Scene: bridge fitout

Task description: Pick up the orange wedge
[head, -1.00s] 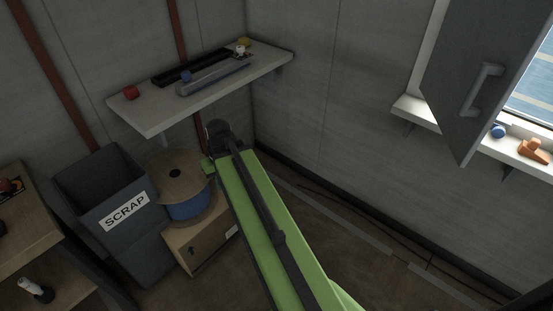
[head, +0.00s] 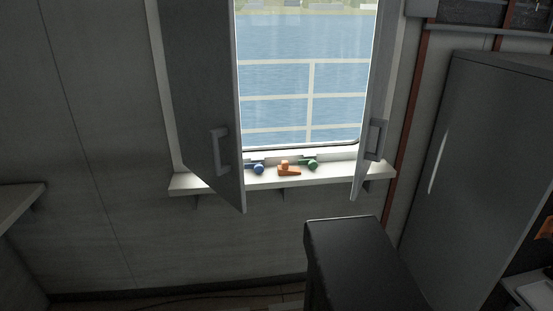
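The orange wedge (head: 289,171) lies on the white window sill (head: 330,176), between a blue piece (head: 258,169) on its left and a green piece (head: 311,163) on its right. It is small in the picture, with a raised lump at its upper left. Nothing covers it. My gripper is not in the head view now, so I cannot see its fingers or whether it holds anything.
Two grey shutters stand open into the room, the left one (head: 200,90) and the right one (head: 379,100), flanking the sill. A dark block (head: 350,245) fills the lower middle foreground. A tall grey cabinet (head: 480,150) stands at right. A shelf end (head: 15,205) shows at far left.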

